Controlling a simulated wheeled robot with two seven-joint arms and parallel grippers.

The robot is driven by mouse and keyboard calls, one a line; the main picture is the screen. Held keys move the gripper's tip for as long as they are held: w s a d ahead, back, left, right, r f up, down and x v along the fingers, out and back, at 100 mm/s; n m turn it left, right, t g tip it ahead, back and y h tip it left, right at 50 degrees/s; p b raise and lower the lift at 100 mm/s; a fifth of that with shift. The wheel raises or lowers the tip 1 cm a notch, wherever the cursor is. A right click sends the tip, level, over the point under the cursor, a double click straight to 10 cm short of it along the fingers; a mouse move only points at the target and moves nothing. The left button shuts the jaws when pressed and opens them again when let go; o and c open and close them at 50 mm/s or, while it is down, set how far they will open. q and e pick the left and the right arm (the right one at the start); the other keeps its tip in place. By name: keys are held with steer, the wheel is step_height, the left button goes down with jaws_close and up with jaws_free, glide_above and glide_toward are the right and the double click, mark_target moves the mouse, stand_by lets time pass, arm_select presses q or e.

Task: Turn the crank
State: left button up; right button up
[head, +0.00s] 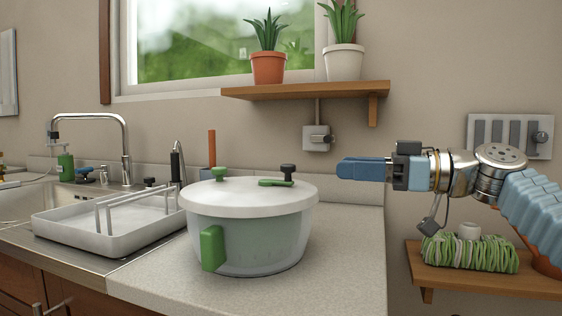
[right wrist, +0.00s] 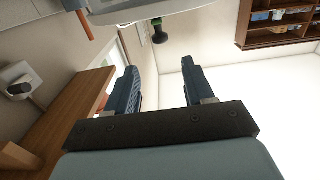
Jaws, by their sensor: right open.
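A bowl with a white lid (head: 250,196), which looks like a salad spinner, stands on the counter. A flat green crank arm (head: 270,183) with a black knob (head: 287,172) sits on the right part of its lid. My right gripper (head: 340,169) is to the right of the lid, around knob height, pointing left with its fingers apart from the knob. In the right wrist view my gripper (right wrist: 162,78) is open, with nothing between its fingers. A black and green knob (right wrist: 158,36) shows beyond them under a white edge, probably the lid. My left gripper is not in view.
A white dish tray (head: 110,225) is left of the bowl, by the sink and tap (head: 125,150). A wooden shelf (head: 305,91) with two potted plants hangs above. A lower shelf (head: 480,275) is at right. The counter (head: 345,260) is clear right of the bowl.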

mark_target(288, 165)
steer(key=p+x, duration=0.3)
steer(key=x, duration=0.7)
steer(key=shift+a, duration=0.35)
steer(key=shift+w+a, duration=0.2)
steer(key=shift+a, duration=0.35)
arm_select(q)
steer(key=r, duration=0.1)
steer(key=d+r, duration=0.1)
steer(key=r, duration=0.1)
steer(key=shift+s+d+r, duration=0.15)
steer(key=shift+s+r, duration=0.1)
